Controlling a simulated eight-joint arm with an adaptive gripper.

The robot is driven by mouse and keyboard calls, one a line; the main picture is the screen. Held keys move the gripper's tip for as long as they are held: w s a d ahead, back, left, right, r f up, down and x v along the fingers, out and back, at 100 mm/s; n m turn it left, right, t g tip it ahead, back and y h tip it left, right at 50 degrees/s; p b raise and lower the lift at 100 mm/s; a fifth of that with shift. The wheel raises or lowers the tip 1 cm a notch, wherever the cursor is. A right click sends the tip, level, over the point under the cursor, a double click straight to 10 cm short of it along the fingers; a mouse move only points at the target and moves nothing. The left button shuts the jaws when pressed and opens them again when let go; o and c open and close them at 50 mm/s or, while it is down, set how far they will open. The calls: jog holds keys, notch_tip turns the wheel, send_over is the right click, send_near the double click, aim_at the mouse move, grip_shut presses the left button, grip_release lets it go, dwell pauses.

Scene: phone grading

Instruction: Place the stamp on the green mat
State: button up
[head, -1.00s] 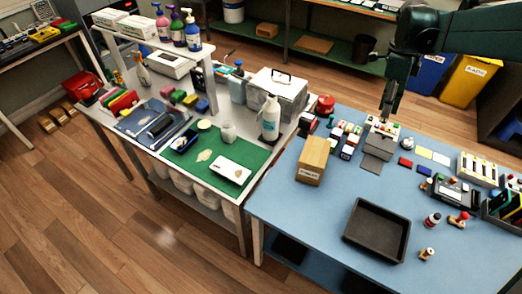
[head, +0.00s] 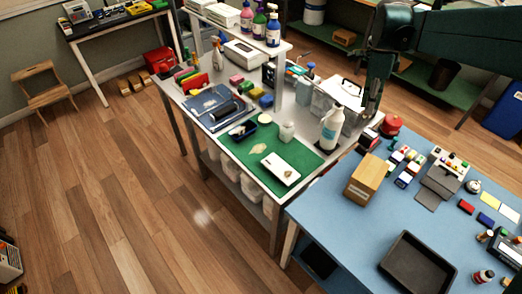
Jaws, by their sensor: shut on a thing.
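The green mat (head: 306,160) lies on the left worktable. My gripper (head: 371,110) points down, above the gap between the two tables, right of the mat and the white bottle. It is shut on the stamp, which is too small and dark to make out against the fingers. Several small stamp-like blocks (head: 404,168) stand on the blue table (head: 330,215).
A white pump bottle (head: 331,130) and a clear box stand between my gripper and the mat. A cardboard box (head: 365,180), a black tray (head: 418,265) and a red round container (head: 391,124) are on the blue table. The mat's front right part is bare.

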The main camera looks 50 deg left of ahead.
jog(key=s+a+n, duration=0.2)
jog(key=s+a, duration=0.4)
jog(key=a, duration=0.4)
jog(key=s+a+n, duration=0.2)
jog(key=s+a, duration=0.4)
jog(key=a, duration=0.3)
jog(key=n, duration=0.3)
send_over(257, 152)
notch_tip(257, 152, down, 19)
jog(key=shift+s+a+r+t+y, duration=0.2)
jog(key=shift+s+a+t+y, duration=0.05)
jog(key=shift+t+y, duration=0.05)
jog(key=shift+f, duration=3.1)
jog(key=shift+f, duration=1.9)
jog(key=shift+f+b, duration=0.2)
jog(key=shift+b, duration=0.1)
